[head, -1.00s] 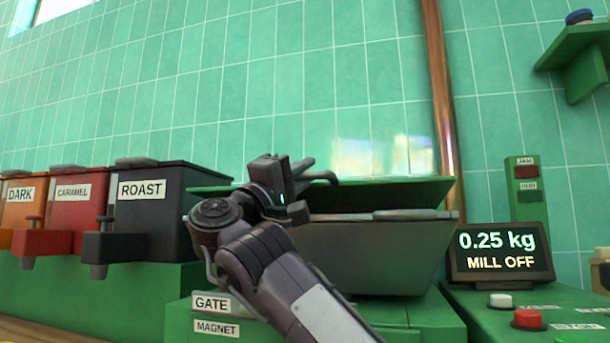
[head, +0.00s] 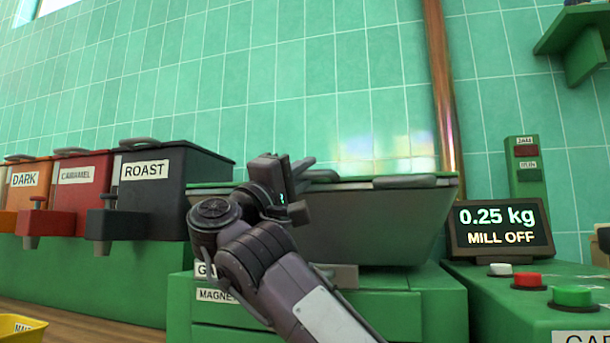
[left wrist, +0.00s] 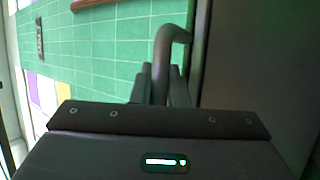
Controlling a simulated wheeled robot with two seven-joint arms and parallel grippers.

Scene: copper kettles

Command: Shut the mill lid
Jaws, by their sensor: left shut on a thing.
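The mill is a grey hopper (head: 375,225) on a green cabinet, with a thin green lid (head: 354,184) on top. The lid now lies almost flat along the hopper rim, and I see no clear gap at the front; my arm hides part of the left side. My left gripper (head: 300,172) is at the lid's left half, shut on the grey lid handle (head: 322,175). In the left wrist view the bent handle (left wrist: 178,45) runs between the two fingers (left wrist: 160,88). My right gripper is out of view.
A display (head: 500,228) reads 0.25 kg, MILL OFF. Red (head: 528,281) and green (head: 573,297) buttons sit on the right console. Dark, caramel and roast bins (head: 160,195) stand left. A yellow container (head: 18,328) shows at the lower left. A copper pipe (head: 440,90) runs behind.

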